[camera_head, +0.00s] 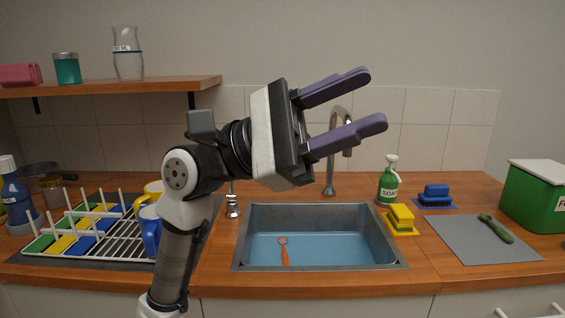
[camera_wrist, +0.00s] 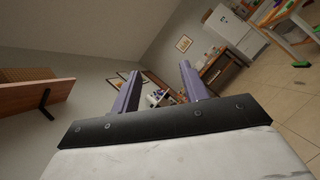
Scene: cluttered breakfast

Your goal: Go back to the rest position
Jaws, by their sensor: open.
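My gripper (camera_head: 362,99) is raised high in front of the wall, above the sink, in the head view. Its two purple fingers are spread apart and point up and to the right. Nothing is between them. In the wrist view the gripper (camera_wrist: 158,78) also shows open and empty, with the far side of the room beyond its fingers. My arm hides part of the counter and part of the dish rack.
The sink (camera_head: 240,240) holds water and an orange utensil (camera_head: 284,252). A dish rack (camera_head: 120,248) with mugs stands left. A shelf (camera_head: 160,85) is upper left.

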